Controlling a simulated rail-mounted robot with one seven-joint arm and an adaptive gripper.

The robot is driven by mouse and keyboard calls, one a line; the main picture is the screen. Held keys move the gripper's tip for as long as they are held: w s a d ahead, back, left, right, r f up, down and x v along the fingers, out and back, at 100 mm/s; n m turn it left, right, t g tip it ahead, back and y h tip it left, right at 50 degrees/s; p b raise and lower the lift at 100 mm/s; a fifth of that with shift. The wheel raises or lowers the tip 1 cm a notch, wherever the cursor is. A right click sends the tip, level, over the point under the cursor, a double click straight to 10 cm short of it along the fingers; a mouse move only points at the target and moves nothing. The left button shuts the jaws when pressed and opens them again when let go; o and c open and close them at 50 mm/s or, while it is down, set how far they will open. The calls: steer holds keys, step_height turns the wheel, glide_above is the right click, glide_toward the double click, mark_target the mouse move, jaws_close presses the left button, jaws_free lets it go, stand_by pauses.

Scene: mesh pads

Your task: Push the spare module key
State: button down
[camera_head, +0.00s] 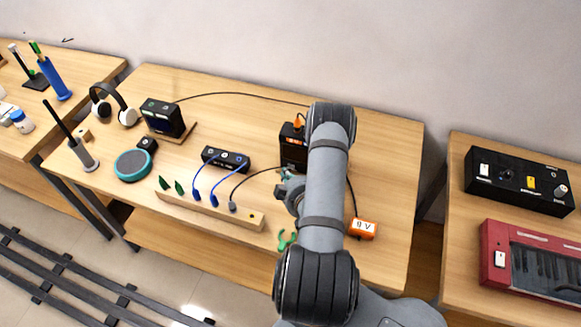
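I cannot tell for certain which part is the spare module key. A black module box (295,152) with an orange plug on top stands near the table's back, partly hidden behind my arm. A small black module (226,158) with round sockets lies left of it, with blue leads running from it. On the right table, a black panel (515,181) carries a white key (484,170), a yellow key and a round knob. My gripper (287,190) is over the middle table, just in front of the black module box. My arm hides much of it, so its opening does not show.
A wooden rail (245,215) with plugs lies left of my gripper. An orange 9 V battery (362,229) and a green clip (287,241) lie near the front edge. A red device (535,262) is on the right table. A gap separates the tables.

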steer(key=shift+w+d, duration=0.1)
steer(key=shift+w, duration=0.1)
steer(key=shift+w+d, duration=0.1)
steer(key=shift+w, duration=0.15)
steer(key=shift+w+d, duration=0.15)
steer(key=shift+w, duration=0.15)
stand_by(0.8)
steer(key=shift+s+a, duration=0.35)
steer(key=shift+s, duration=0.4)
steer(key=shift+s+a+p, duration=0.15)
steer(key=shift+s+a, duration=0.2)
steer(key=shift+s, duration=0.6)
steer(key=shift+s+a+p, duration=0.15)
steer(key=shift+s+a, duration=0.25)
steer(key=shift+s, duration=0.5)
steer(key=shift+s+a+p, duration=0.15)
steer(key=shift+s+a, duration=0.2)
steer(key=shift+s, duration=0.6)
